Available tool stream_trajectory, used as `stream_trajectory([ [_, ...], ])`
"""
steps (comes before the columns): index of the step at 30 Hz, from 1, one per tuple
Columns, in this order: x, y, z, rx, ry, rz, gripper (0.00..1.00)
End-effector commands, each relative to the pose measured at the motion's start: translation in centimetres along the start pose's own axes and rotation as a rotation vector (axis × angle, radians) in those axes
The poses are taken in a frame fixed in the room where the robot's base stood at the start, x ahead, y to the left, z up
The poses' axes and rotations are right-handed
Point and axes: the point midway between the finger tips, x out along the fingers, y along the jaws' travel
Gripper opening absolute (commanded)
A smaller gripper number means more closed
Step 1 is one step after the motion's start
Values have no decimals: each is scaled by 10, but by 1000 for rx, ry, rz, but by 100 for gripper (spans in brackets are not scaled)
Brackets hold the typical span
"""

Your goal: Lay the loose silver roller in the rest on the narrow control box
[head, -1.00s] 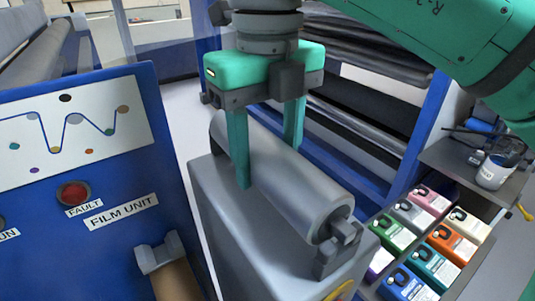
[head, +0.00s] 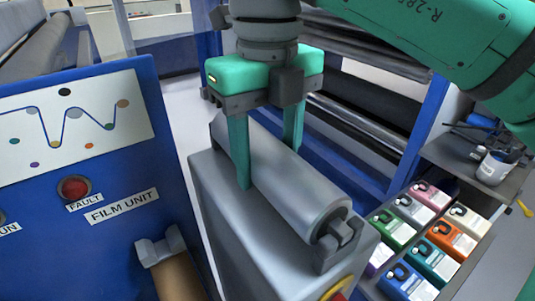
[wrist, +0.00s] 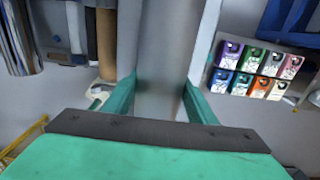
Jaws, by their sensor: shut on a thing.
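The silver roller (head: 297,182) lies lengthwise along the top of the narrow grey control box (head: 222,215). Its near end sits at a grey rest bracket (head: 334,246) at the box's front. The far end is partly hidden behind my gripper. My gripper (head: 268,165) points down with its green fingers on either side of the roller, shut on it. In the wrist view the roller (wrist: 163,60) runs between the two fingers (wrist: 160,98).
A blue film unit panel (head: 110,240) with a red fault button stands at left. A brown roll (head: 178,278) hangs in a bracket beside it. Several coloured bottles (head: 432,262) stand at right, near a shelf with a white pot (head: 494,168). A blue frame with dark rollers stands behind.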

Motion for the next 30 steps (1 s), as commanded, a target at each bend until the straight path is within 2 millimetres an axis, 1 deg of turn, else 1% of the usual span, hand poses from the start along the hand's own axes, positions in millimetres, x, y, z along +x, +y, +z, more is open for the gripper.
stream_trajectory([
  [7, 5, 0, 0, 0, 0, 0, 11],
  [14, 5, -3, -2, 7, -1, 0, 11],
  [15, 5, -3, -2, 7, -1, 0, 61],
  [16, 5, -3, -2, 7, -1, 0, 68],
  [17, 5, -3, -2, 7, -1, 0, 74],
  [26, 5, 0, 0, 0, 0, 0, 74],
  [30, -4, 1, 1, -3, -1, -1, 74],
])
